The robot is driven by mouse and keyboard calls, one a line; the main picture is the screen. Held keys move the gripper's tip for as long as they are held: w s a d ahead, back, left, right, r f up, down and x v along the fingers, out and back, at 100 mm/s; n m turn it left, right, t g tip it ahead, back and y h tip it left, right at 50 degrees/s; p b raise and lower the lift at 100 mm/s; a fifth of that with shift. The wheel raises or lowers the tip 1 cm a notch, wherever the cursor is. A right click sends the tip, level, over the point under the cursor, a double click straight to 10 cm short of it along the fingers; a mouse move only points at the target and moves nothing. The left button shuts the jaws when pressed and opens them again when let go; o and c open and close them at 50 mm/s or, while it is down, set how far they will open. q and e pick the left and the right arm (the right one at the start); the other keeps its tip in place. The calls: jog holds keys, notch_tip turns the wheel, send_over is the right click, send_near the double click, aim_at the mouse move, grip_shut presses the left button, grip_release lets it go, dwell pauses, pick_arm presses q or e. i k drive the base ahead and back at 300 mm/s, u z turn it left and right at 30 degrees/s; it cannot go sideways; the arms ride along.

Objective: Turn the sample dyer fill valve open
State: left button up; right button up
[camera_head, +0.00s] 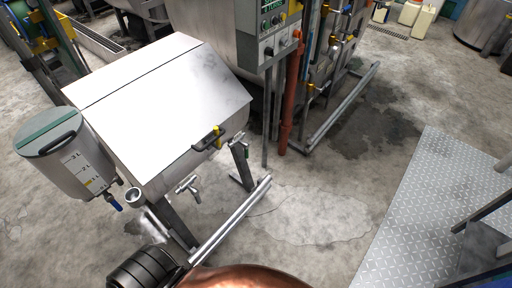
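The sample dyer (165,100) is a steel box with a sloping, shut lid and a black handle with a yellow part (209,138) at its front edge. A small steel tank (75,165) with a green-topped lid and a litre scale hangs at its left side. A small valve with a blue handle (113,202) sits under this tank, beside a round open funnel-like port (134,195). A steel tap (188,187) sticks out under the dyer's front. Another steel fitting (239,146) is to its right. Neither gripper is in view.
A control box (270,32) and a red-brown pipe (291,95) stand behind the dyer. A low steel rail (230,218) runs along its front. Metal tread plate (425,215) is at right. Open concrete floor lies between. A dark ribbed part and a copper surface show at the bottom.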

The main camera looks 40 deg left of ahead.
aim_at(245, 146)
jog(key=i, duration=0.85)
jog(key=u, duration=2.1)
